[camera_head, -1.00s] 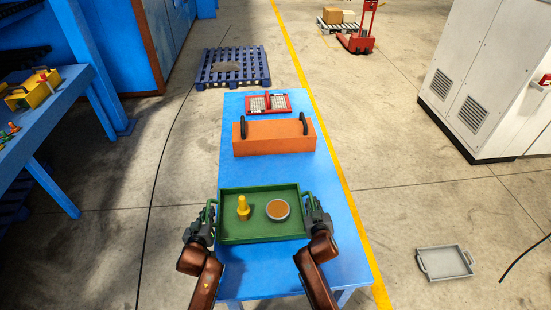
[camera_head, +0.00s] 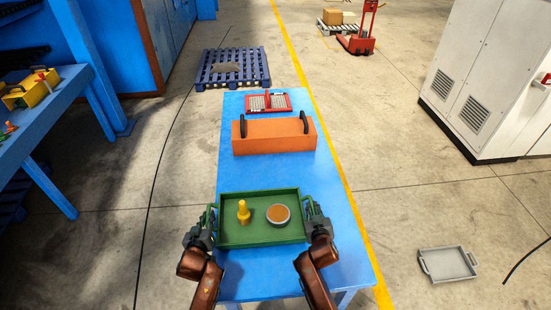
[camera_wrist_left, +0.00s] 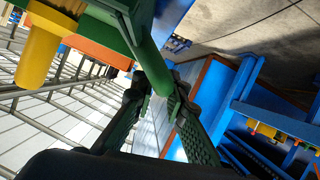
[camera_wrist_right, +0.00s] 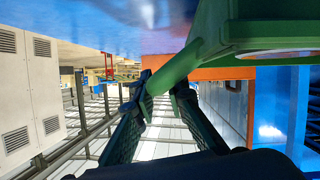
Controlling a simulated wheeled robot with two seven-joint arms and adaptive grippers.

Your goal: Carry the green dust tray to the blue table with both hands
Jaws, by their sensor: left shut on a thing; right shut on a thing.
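The green dust tray (camera_head: 260,234) is over the near part of the blue table (camera_head: 341,220) in the head view. It holds a yellow peg-like piece (camera_head: 243,212) and a round tin with a brown top (camera_head: 278,214). My left gripper (camera_head: 208,222) is shut on the tray's left handle, which shows in the left wrist view (camera_wrist_left: 152,62). My right gripper (camera_head: 312,218) is shut on the right handle, which shows in the right wrist view (camera_wrist_right: 174,72). The tray looks about level. I cannot tell whether its underside touches the table.
An orange box with two black handles (camera_head: 272,140) stands behind the tray on the table. A red tray with light inserts (camera_head: 266,102) lies at the far end. A grey tray (camera_head: 447,262) lies on the floor to the right. Another blue table (camera_head: 40,118) stands at left.

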